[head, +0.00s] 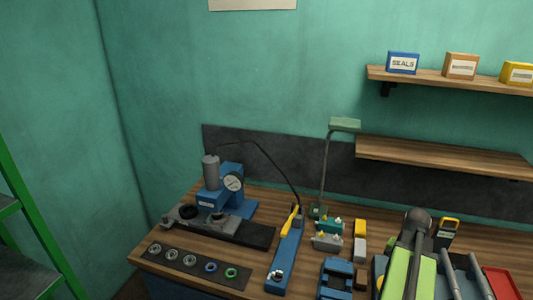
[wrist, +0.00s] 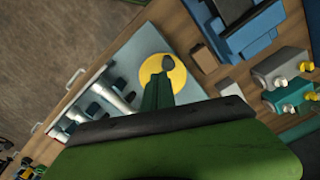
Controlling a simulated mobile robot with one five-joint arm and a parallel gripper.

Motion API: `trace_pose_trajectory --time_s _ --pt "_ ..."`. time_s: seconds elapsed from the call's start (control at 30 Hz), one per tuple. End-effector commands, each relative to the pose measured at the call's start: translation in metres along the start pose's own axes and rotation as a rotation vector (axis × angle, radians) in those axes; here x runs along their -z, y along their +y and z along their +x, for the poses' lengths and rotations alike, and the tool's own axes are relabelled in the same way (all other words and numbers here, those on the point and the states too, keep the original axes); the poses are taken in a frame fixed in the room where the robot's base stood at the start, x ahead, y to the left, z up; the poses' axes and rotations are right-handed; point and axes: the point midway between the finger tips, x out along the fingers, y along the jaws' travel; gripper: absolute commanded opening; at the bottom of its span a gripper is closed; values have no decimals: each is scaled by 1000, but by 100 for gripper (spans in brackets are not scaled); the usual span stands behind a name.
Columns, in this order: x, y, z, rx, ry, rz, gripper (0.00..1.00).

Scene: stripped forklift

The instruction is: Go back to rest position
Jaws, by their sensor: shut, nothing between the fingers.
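My gripper (wrist: 167,64) shows in the wrist view as narrow dark green fingers closed together, with nothing visible between them. Behind the tips is a round yellow disc (wrist: 152,68) on a pale grey plate (wrist: 128,58); I cannot tell how far the tips are from it. My own green arm housing fills the bottom of the wrist view. In the head view my green arm (head: 405,272) stands at the lower right, over the workbench (head: 262,205); the fingertips cannot be made out there.
A red tray (head: 503,283) is at far right. Shelves (head: 440,158) hang above. Green racking (head: 15,190) stands left.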

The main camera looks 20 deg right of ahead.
Motion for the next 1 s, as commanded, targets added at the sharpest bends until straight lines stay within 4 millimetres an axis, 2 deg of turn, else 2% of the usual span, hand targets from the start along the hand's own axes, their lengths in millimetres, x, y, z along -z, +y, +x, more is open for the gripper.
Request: trace_pose_trajectory --time_s 0.07,0.17,0.2,0.27,0.3,0.37,0.4,0.5,0.6,0.7,0.8,1.0 --pt "-17 -45 14 1 0 -105 0" --pt "-55 -121 30 1 0 -296 0" --pt "-75 -151 36 1 0 -376 0" --pt "-107 -192 44 0 0 -498 0" --pt "-130 -218 50 0 0 -579 0" --pt "-168 -254 59 0 0 -699 0" --pt "-192 -274 64 0 0 -775 0" --pt "-248 -310 73 0 0 -933 0" --pt "-288 -332 79 0 0 -1044 0" --pt "-310 -342 81 0 0 -1101 0" --pt "-316 -344 81 0 0 -1117 0" --pt "-315 -344 80 0 0 -1115 0"
